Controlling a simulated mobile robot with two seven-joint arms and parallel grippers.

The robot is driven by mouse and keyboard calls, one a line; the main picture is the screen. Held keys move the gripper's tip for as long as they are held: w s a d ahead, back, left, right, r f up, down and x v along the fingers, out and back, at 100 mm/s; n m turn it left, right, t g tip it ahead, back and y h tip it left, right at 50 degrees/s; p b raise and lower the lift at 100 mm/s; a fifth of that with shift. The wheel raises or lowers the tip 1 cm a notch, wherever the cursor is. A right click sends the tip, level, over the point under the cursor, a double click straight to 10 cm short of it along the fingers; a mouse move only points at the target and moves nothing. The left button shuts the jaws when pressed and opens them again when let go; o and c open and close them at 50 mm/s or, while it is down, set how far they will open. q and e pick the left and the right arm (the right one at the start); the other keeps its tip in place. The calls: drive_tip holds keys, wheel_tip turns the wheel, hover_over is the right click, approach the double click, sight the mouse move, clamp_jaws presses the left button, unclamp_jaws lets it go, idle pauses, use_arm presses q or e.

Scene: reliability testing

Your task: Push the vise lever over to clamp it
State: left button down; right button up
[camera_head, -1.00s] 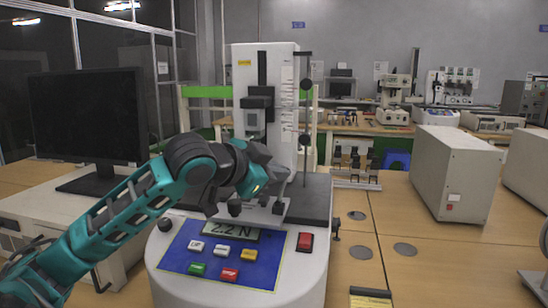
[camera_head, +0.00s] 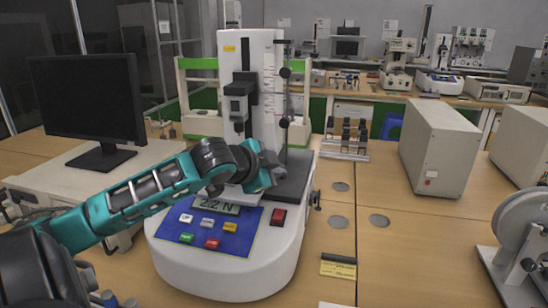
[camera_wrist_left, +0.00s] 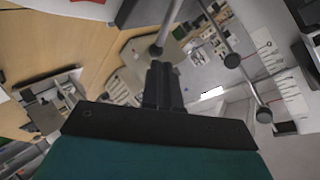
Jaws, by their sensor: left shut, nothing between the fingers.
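The force tester (camera_head: 262,100) is a white column on a rounded base with a black plate. My left gripper (camera_head: 274,163) reaches across its front from the left, just above the base. The vise is mostly hidden behind this gripper; a pale metal part (camera_head: 236,197) shows below it. In the left wrist view the fingers (camera_wrist_left: 163,85) are shut together and empty. A metal rod with a dark knob (camera_wrist_left: 155,50) lies just beyond their tips, perhaps the vise lever; I cannot tell whether they touch. My right gripper is not in view.
The control panel (camera_head: 208,230) with coloured buttons and a 2.2 N display (camera_head: 216,207) is under my arm. A monitor (camera_head: 88,105) stands at left, a beige box (camera_head: 438,145) at right. A thin rod with black knobs (camera_head: 285,72) stands beside the column. The right tabletop has clear room.

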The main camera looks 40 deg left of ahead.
use_arm(q)
drive_tip(key=shift+a+f, duration=0.1)
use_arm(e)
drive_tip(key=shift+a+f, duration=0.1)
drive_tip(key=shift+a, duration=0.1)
use_arm(q)
drive_tip(key=shift+s+a+f, duration=0.2)
drive_tip(key=shift+s+a, duration=0.2)
drive_tip(key=shift+a, duration=0.2)
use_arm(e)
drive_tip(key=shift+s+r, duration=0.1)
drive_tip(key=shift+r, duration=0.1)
